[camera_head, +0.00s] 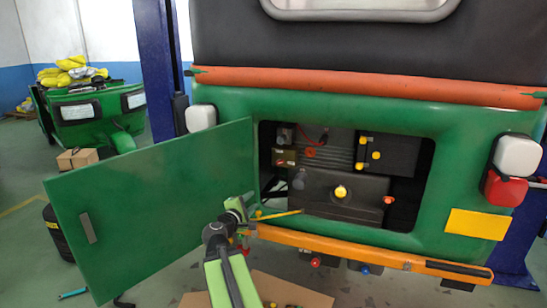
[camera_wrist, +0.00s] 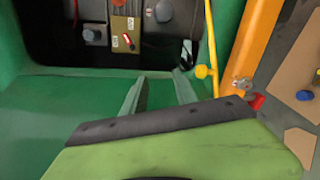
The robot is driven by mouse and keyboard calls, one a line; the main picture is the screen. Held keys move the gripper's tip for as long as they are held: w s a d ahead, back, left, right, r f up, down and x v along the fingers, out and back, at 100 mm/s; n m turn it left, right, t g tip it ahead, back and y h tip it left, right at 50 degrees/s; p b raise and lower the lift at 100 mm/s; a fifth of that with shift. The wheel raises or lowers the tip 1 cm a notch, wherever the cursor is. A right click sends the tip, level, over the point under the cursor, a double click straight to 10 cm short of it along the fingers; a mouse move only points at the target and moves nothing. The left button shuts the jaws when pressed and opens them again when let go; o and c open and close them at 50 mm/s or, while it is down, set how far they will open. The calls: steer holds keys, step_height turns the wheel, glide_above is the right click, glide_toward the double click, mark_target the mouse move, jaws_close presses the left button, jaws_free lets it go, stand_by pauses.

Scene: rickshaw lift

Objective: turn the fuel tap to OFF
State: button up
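Inside the open engine bay, a small red lever (camera_head: 284,162) with white marks sits on an olive-tan plate, left of the engine parts. It also shows in the wrist view (camera_wrist: 128,39), with the plate near the top. It looks like the fuel tap, but its lettering is too small to read. My gripper (camera_head: 238,205) is in front of the bay's lower left corner, beside the open door. In the wrist view my gripper (camera_wrist: 158,84) has two separated fingers with nothing between them. The fingers are apart from the lever.
The green door (camera_head: 150,205) stands open on the left. A yellow rod (camera_head: 280,214) crosses the bay's lower left edge. The orange bumper (camera_head: 350,252) runs below the opening. Black engine parts (camera_head: 335,195) with yellow and orange caps fill the bay's middle.

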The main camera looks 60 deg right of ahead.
steer(key=s+d+r+n+t+h+p, duration=0.1)
steer(key=s+d+r+n, duration=0.15)
steer(key=r, duration=0.35)
glide_toward(276, 165)
steer(key=x, duration=0.9)
steer(key=shift+d+r, duration=0.1)
steer(key=shift+d, duration=0.1)
jaws_close()
